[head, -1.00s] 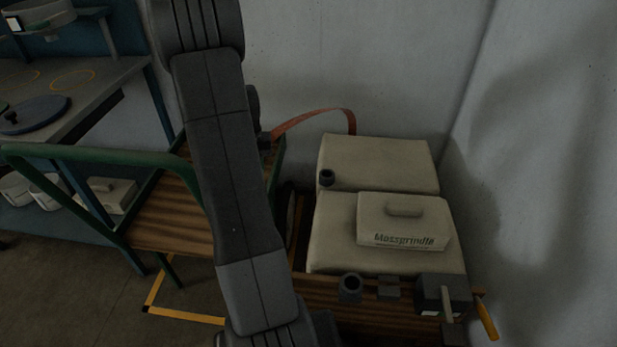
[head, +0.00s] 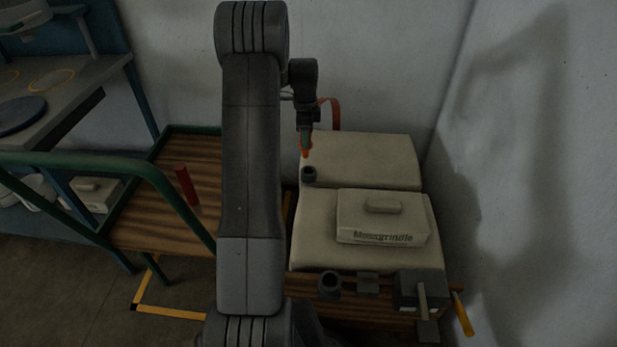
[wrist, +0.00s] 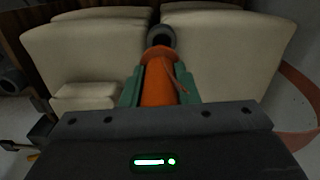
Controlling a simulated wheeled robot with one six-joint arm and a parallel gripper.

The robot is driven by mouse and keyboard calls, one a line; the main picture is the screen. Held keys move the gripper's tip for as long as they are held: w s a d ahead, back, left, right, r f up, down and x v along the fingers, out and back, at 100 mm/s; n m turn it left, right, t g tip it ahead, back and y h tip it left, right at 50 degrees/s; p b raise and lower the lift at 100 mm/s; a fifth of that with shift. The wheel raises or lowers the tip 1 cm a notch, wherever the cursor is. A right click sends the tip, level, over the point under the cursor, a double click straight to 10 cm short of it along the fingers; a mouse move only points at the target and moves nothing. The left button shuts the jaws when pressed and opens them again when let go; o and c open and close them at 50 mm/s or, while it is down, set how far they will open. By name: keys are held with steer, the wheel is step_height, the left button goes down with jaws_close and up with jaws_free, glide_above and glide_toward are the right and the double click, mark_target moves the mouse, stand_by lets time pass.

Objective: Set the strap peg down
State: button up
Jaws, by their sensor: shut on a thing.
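My gripper (head: 305,139) points down beside the pale cushions, its green fingers shut on the orange strap peg (head: 306,153). The peg's tip hangs just above a dark round socket (head: 309,174) at the left edge between the two cushions. In the wrist view, the peg (wrist: 157,84) sits between the green fingers, and the socket (wrist: 161,34) shows right beyond its end. Whether the tip touches the socket rim I cannot tell.
A pale labelled box (head: 382,219) lies on the front cushion. A second dark socket (head: 330,284) and a dark clamp with a yellow handle (head: 463,314) are along the front edge. A green-railed wooden cart (head: 140,235) with a red cylinder (head: 187,187) stands left.

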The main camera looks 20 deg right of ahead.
steer(key=shift+d+m, duration=0.3)
steer(key=shift+d, duration=0.15)
steer(key=shift+s+d+f, duration=0.1)
steer(key=shift+f, duration=0.2)
step_height(320, 180, down, 9)
steer(key=shift+f+b, duration=0.15)
steer(key=shift+b, duration=0.8)
steer(key=shift+f, duration=0.15)
steer(key=o, duration=1)
steer(key=shift+o, duration=0.2)
step_height(320, 180, up, 12)
steer(key=shift+r+p, duration=0.15)
steer(key=shift+p, duration=0.9)
